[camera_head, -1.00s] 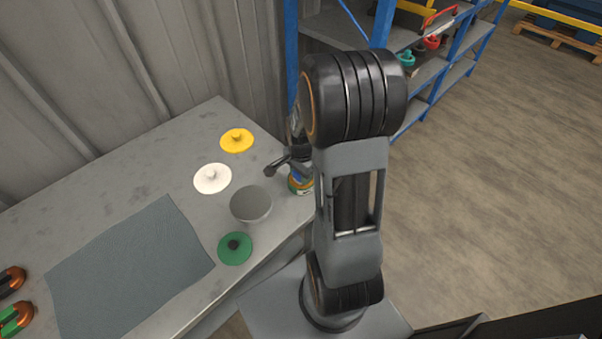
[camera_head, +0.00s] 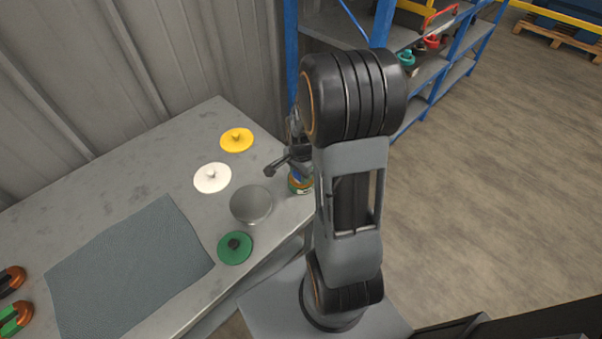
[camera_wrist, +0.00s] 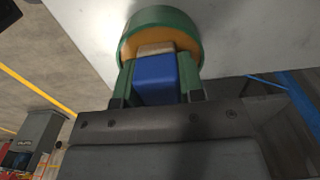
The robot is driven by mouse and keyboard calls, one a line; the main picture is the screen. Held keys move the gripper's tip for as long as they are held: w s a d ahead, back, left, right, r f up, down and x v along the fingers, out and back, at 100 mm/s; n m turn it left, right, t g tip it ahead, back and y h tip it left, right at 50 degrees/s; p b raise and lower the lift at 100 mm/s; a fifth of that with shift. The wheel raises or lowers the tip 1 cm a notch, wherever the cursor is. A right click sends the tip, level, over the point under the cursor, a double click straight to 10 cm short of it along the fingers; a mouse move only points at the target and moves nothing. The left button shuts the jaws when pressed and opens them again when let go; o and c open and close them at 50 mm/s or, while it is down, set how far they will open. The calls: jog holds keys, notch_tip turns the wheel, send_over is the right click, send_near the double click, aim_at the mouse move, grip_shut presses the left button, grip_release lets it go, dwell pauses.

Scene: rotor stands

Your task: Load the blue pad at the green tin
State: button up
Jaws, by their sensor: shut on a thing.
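The green tin (camera_head: 302,187) stands near the right end of the grey table, partly hidden by my arm. In the wrist view the round green tin (camera_wrist: 192,40) shows an orange inside. My gripper (camera_wrist: 157,66) is shut on the blue pad (camera_wrist: 156,82), a block with a blue face and a tan end. The pad's tan end is at the tin's opening, and its blue part is between the fingers. I cannot tell how deep it reaches or whether it touches the tin. In the head view my gripper (camera_head: 297,170) is just above the tin.
A grey round dish (camera_head: 251,204), a green lid (camera_head: 235,248), a white lid (camera_head: 212,178) and a yellow lid (camera_head: 237,140) lie left of the tin. A grey mat (camera_head: 130,265) covers the table's left part. A blue-framed shelf (camera_head: 430,80) stands behind my arm.

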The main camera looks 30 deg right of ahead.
jog(key=shift+r+p, duration=2.95)
jog(key=shift+r, duration=0.6)
jog(key=shift+f, duration=0.1)
